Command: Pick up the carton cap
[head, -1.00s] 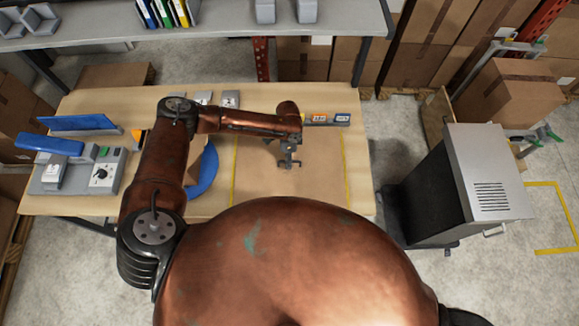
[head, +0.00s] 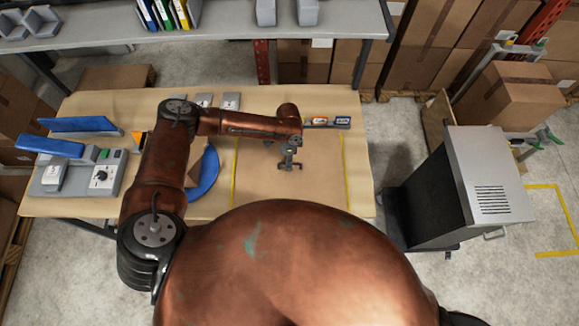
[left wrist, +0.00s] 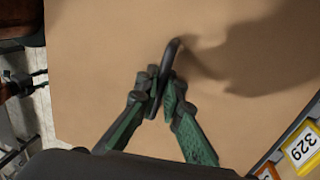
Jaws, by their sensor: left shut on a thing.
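My left gripper (head: 290,166) is over the brown, yellow-edged area of the table in the head view. In the left wrist view its green-and-black fingers (left wrist: 163,92) are shut on a thin dark piece with a rounded end, the carton cap (left wrist: 172,52), seen nearly edge-on. The cap is upright between the fingertips and sticks out beyond them. A dark shadow lies on the brown surface beside it. In the head view the cap is too small to make out at the fingertips. My right gripper is not in view.
Labelled holders (head: 328,122) stand at the table's back edge; a yellow tag (left wrist: 301,147) shows close by in the wrist view. A blue curved piece (head: 206,172) and a control box (head: 103,176) are to the left. The brown area (head: 318,190) around the gripper is clear.

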